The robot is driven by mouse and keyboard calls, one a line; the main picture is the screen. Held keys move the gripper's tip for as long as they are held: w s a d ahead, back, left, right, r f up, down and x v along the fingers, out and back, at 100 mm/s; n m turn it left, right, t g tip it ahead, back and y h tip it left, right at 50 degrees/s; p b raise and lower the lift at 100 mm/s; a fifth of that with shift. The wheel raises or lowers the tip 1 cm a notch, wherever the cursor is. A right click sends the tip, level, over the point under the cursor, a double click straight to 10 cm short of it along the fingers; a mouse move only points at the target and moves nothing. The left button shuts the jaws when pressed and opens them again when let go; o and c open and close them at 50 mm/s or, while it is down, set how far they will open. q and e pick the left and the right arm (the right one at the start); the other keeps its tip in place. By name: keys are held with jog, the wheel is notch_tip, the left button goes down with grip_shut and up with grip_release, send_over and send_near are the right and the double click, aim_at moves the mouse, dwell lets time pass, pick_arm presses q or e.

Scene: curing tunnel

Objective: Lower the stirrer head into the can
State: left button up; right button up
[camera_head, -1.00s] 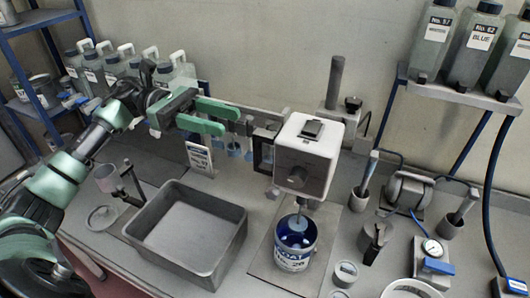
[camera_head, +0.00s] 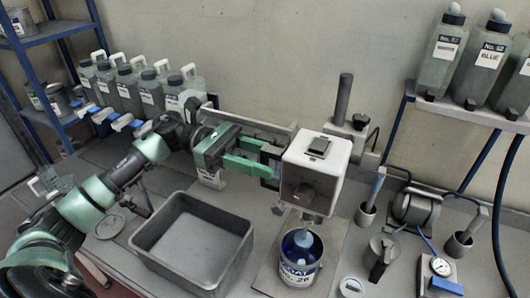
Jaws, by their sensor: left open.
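The stirrer head (camera_head: 312,176) is a white and grey box on an arm from the upright column (camera_head: 343,98). It hangs above the blue can (camera_head: 298,266), which stands open on a mat. The lower end of the stirrer (camera_head: 304,238) shows at the can's mouth; its depth is hard to tell. My left gripper (camera_head: 270,162) is open, its green fingers at the dark handle on the left side of the head. Whether they touch the handle is unclear. My right gripper is not in view.
A grey tray (camera_head: 192,278) sits left of the can. Holders with brushes (camera_head: 371,200), a small motor (camera_head: 414,207) and a gauge (camera_head: 440,268) stand to the right. Several bottles (camera_head: 143,90) line the back left; more stand on the upper right shelf (camera_head: 470,112).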

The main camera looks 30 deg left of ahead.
pick_arm(q)
jog(key=shift+c, duration=0.3)
grip_shut()
dwell(1.2)
